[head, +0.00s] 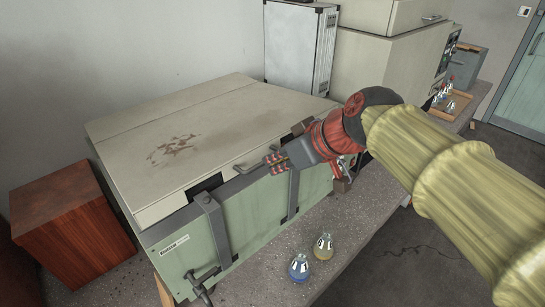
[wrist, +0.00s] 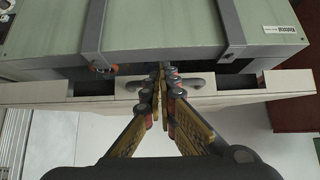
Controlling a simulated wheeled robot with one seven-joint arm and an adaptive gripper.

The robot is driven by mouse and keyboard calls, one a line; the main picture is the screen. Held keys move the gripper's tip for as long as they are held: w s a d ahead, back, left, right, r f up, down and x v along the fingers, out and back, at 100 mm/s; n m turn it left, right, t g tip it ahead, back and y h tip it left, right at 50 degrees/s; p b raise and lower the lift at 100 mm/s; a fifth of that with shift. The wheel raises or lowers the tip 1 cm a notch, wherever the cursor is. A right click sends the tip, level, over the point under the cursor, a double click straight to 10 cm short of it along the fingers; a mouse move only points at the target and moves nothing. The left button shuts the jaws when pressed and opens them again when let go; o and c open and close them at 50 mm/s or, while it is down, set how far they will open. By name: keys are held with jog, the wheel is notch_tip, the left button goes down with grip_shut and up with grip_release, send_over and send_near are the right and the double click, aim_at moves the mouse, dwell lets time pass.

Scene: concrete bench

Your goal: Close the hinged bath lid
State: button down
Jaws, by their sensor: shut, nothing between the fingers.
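The bath is a green box (head: 255,215) with grey straps down its front. Its cream lid (head: 225,125) has a brown stain and lies roughly flat over the top. The wrist view shows the lid's front edge (wrist: 220,91) with a grey handle (wrist: 195,83) and the green front (wrist: 165,30). A dark gap shows between lid edge and body there; I cannot tell if the lid is fully seated. My gripper (head: 277,164) is shut and empty at the front edge beside the handle. Its fingertips (wrist: 159,76) overlap the handle's view; contact is unclear.
Two small flasks, one blue (head: 299,267) and one yellow (head: 323,246), stand on the bench in front of the bath. A wooden box (head: 68,235) is at the left. A tall white case (head: 298,47) and a cream appliance (head: 385,65) stand behind and right.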

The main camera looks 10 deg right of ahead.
jog(key=shift+s+f+b, duration=0.1)
jog(key=shift+f+b, duration=1.5)
jog(key=shift+f, duration=0.85)
jog(key=shift+r, duration=0.15)
